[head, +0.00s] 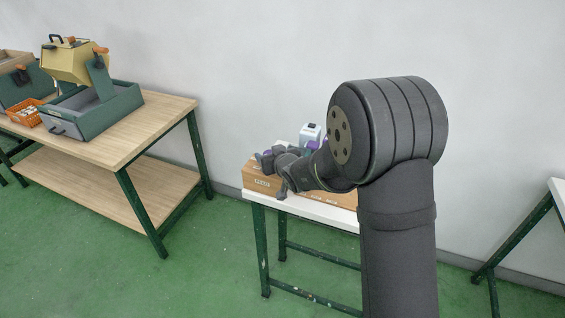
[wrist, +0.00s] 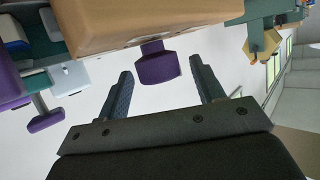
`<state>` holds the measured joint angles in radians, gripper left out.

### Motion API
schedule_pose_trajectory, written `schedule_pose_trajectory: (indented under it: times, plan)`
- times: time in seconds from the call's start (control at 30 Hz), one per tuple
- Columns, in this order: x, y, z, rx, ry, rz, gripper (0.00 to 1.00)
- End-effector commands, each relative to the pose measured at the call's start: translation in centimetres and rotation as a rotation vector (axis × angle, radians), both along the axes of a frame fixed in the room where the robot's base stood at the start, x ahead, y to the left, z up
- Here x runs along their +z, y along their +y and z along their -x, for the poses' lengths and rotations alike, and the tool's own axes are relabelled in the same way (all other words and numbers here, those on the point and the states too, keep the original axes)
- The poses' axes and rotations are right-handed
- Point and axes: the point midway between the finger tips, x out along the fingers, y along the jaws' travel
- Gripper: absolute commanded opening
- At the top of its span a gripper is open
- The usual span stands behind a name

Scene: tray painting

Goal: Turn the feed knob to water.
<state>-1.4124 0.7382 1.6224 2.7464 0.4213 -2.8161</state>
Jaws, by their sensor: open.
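A purple knob (wrist: 156,66) sticks out from the face of a tan box (wrist: 150,22) in the wrist view. My gripper (wrist: 162,75) is open, with one finger on each side of the knob. White gaps show between the knob and both fingers. I see no feed mark or water mark near the knob. In the head view my gripper (head: 268,164) is small and dark, over the left end of the tan box (head: 262,182). My arm hides much of that box.
A second purple knob (wrist: 44,119) and a white block (wrist: 70,78) show at the left of the wrist view. The box stands on a white-topped table (head: 310,208). A wooden bench (head: 150,135) with a yellow container (head: 72,62) is at the left, with open floor between.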

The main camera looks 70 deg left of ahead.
Motion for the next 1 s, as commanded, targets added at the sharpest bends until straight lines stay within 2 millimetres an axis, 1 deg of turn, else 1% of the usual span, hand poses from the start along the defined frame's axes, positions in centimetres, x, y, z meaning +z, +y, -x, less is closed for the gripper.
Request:
schedule_pose_trajectory:
  times: [0.4,0.7,0.9,1.0]
  plan:
    - [3.1,-7.3,-0.1,-0.001,0.000,-0.001,0.62]
    - [5.2,-12.2,-0.2,-0.001,0.000,-0.002,0.62]
    - [6.0,-14.3,-0.2,-0.001,0.001,-0.001,0.62]
    - [6.2,-14.8,-0.2,-0.001,0.000,0.000,0.62]
